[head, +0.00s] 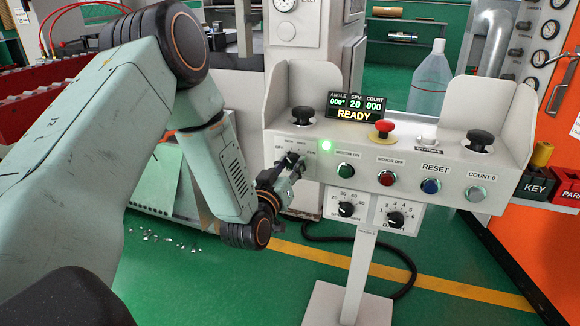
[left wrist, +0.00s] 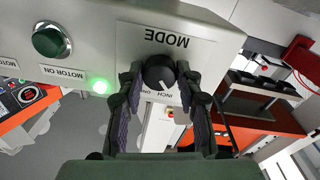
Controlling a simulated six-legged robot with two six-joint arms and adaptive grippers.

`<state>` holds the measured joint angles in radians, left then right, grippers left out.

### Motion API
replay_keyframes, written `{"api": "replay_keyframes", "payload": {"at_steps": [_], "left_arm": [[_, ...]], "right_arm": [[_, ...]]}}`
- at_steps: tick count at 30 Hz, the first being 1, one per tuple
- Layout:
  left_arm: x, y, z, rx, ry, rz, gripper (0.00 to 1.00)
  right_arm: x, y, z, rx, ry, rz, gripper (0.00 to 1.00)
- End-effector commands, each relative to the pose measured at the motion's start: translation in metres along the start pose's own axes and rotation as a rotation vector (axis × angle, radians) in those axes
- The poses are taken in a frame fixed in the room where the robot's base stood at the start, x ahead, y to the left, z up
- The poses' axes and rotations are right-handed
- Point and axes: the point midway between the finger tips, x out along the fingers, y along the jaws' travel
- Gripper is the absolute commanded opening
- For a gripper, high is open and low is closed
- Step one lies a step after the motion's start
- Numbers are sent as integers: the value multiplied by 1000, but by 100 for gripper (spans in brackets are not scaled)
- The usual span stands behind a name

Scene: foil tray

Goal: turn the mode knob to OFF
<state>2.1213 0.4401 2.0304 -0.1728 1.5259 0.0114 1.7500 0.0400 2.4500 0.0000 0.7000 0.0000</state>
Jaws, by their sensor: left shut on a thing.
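The mode knob (left wrist: 158,70) is round and black, with a pale pointer mark, on the grey control panel (left wrist: 120,45). The upside-down word MODE sits above it in the left wrist view. My left gripper (left wrist: 160,88) has a finger on each side of the knob and is shut on it. In the head view the left gripper (head: 292,168) reaches the left end of the panel front and partly covers the knob. Small position labels show around the knob; the fingers hide some, so the exact setting is hard to read. My right gripper is not in view.
A lit green lamp (head: 326,146) is right of the knob. Beyond it are the green MOTOR ON button (head: 345,170), red MOTOR OFF button (head: 386,178) and blue RESET button (head: 430,186). A red mushroom button (head: 383,127) stands on top. The display (head: 357,106) reads READY.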

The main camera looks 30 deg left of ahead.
Motion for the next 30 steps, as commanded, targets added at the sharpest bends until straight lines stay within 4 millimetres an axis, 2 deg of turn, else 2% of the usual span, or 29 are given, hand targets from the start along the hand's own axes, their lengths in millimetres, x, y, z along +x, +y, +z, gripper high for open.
{"api": "replay_keyframes", "payload": {"at_steps": [6,15,30], "left_arm": [[-1,0,3,-168,-1,-6,4],[-1,1,3,-315,3,-11,4],[-1,1,3,-368,4,-13,4]], "right_arm": [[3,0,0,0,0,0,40],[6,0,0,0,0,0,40],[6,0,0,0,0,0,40]]}}
